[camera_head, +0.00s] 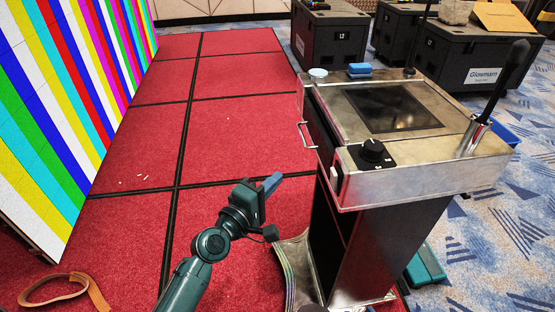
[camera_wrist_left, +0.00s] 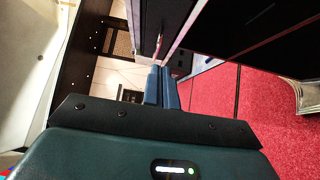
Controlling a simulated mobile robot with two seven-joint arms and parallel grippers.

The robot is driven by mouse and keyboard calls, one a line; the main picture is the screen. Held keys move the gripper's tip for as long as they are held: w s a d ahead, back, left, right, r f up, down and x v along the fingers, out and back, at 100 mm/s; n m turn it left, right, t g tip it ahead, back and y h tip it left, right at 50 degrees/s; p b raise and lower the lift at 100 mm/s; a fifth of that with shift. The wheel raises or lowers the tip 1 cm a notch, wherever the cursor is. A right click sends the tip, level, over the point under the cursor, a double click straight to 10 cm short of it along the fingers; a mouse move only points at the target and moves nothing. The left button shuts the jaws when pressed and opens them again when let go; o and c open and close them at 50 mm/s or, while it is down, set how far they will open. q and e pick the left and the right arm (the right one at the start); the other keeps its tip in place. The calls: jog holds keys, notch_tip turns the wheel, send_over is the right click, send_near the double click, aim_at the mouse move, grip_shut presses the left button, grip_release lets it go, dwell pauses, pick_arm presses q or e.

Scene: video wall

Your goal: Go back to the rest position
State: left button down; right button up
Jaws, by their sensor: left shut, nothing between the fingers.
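My left gripper (camera_head: 270,184) is in the head view in front of the lectern's left side, apart from it, over the red floor. Its blue fingers are together and empty. In the left wrist view my left gripper (camera_wrist_left: 162,86) also shows with its fingers closed against each other and nothing between them. My right gripper is in neither view.
A metal-topped lectern (camera_head: 450,180) with a black knob (camera_head: 373,152), a microphone (camera_head: 500,85) and a drawer handle (camera_head: 306,135) stands at right. A striped video wall (camera_head: 75,95) runs along the left. Black cases (camera_head: 330,40) stand behind. Red floor (camera_head: 235,85) is largely clear.

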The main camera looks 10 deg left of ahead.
pick_arm(q)
jog(key=s+a+f+m+g+y, duration=0.2)
jog(key=s+a+f+m, duration=0.1)
jog(key=s+f+m, duration=0.4)
jog(key=s+a+f+m+g+y, duration=0.3)
jog(key=s+f+m, duration=0.5)
jog(key=s, duration=0.6)
jog(key=shift+s+a+f+p, duration=0.3)
jog(key=shift+a, duration=0.45)
